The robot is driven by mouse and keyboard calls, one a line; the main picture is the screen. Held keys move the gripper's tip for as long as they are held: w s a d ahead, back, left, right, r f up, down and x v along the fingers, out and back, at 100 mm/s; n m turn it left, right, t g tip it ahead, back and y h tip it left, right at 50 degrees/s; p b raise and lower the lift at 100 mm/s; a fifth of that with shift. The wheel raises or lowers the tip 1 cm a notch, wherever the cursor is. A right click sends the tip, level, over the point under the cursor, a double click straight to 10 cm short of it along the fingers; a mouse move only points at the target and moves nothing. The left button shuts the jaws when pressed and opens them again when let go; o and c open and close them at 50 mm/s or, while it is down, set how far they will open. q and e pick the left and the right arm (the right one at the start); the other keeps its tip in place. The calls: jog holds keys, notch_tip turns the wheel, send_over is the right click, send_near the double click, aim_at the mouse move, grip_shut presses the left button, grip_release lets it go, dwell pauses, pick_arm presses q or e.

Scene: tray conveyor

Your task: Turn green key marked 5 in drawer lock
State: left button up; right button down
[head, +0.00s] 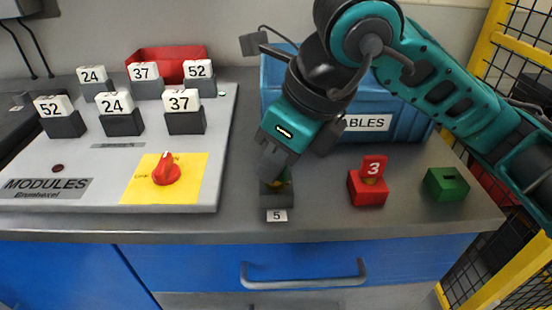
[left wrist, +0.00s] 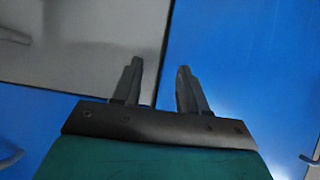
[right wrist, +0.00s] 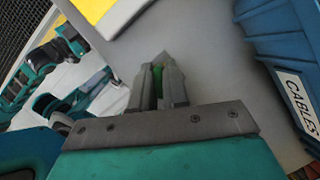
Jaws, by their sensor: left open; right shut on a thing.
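My right gripper (head: 277,174) points down over a dark grey block (head: 277,198), the drawer lock, with a label "5" (head: 276,216) in front of it. It is shut on the green key (right wrist: 157,78), of which a sliver shows between the fingers in the right wrist view. The fingers hide most of the key and its number, so I cannot tell how far it sits in the lock or how it is turned. My left gripper (left wrist: 158,88) is open and empty in front of a blue panel, outside the head view.
A red block (head: 367,193) holds a red key marked 3 (head: 374,168). A green block (head: 446,184) with an empty slot stands right of it. A blue cables bin (head: 400,120) stands behind. The modules panel (head: 110,190) lies left; a drawer handle (head: 304,282) is below.

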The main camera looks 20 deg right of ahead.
jog(key=shift+m+h+b, duration=0.45)
jog(key=shift+m+h, duration=0.05)
jog(key=shift+m, duration=1)
jog(key=shift+t, duration=0.3)
